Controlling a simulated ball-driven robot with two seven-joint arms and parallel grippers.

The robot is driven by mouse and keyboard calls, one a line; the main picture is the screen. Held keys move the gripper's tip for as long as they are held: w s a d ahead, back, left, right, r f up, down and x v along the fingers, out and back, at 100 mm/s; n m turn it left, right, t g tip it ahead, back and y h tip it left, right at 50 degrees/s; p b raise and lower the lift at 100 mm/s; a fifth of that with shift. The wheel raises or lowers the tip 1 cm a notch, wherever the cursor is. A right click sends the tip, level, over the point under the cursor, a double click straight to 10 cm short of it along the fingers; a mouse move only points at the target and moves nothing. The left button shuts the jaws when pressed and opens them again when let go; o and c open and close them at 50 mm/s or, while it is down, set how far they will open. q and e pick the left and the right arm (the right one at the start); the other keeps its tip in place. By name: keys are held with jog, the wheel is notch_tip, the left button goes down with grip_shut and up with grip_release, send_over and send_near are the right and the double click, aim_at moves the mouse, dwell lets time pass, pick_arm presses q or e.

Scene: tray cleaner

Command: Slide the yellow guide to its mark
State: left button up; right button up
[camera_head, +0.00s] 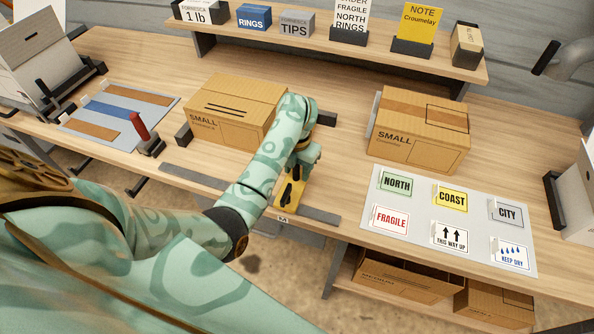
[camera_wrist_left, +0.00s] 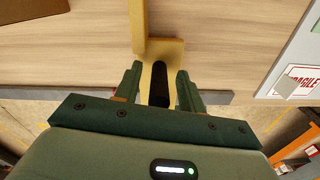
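The yellow guide (camera_head: 289,193) sits at the front edge of the workbench, on a dark grey rail (camera_head: 194,177). A small white label with a letter, perhaps M (camera_head: 283,219), is at the guide's front end. My left gripper (camera_head: 300,168) is over the guide and partly hides it. In the left wrist view the guide (camera_wrist_left: 171,47) shows an upright fence and a flat plate with a black handle (camera_wrist_left: 158,90). The fingers of my left gripper (camera_wrist_left: 158,82) stand on both sides of the handle, with small gaps, so it is open. My right gripper is not in view.
One small carton (camera_head: 235,103) stands behind my left arm, another (camera_head: 420,130) to the right. A label sheet (camera_head: 450,217) lies at the right front. A red-handled lever (camera_head: 141,128) stands to the left. The rail right of the guide is clear.

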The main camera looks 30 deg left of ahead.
pick_arm(q)
grip_shut()
jog(key=a, duration=0.2)
jog(key=s+a+p, duration=0.1)
jog(key=a, duration=0.2)
jog(key=s+a, duration=0.1)
jog(key=a, duration=0.2)
jog(key=shift+p, duration=0.4)
grip_release()
notch_tip(320, 180, up, 16)
jog(key=p, duration=0.7)
jog(key=shift+r, duration=0.15)
